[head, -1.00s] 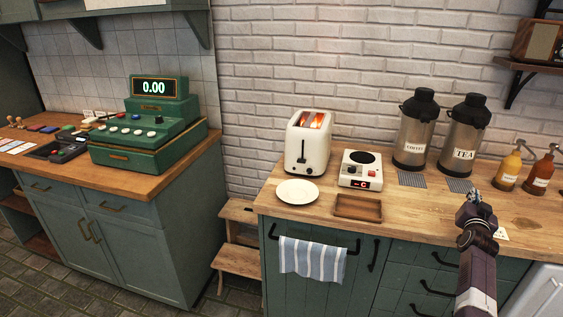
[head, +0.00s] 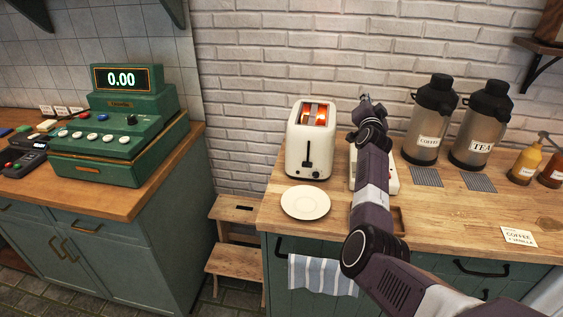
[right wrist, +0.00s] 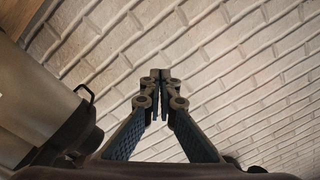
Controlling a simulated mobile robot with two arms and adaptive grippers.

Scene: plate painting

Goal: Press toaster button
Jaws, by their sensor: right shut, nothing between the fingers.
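The cream toaster (head: 308,150) stands upright on the wooden counter. Its top slots glow orange, and a dark lever slot runs down its front. My right gripper (head: 365,98) is up and to the right of the toaster, apart from it, over the small white hot plate. In the right wrist view the gripper's fingers (right wrist: 160,76) meet at the tips with nothing between them, in front of the brick wall. The toaster does not show in the right wrist view. My left gripper is in neither view.
A white plate (head: 305,203) lies in front of the toaster. My right arm partly hides the hot plate (head: 391,180) and a wooden tray (head: 398,222). Coffee (head: 428,125) and tea (head: 479,130) flasks stand to the right. A green cash register (head: 118,140) is on the left counter.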

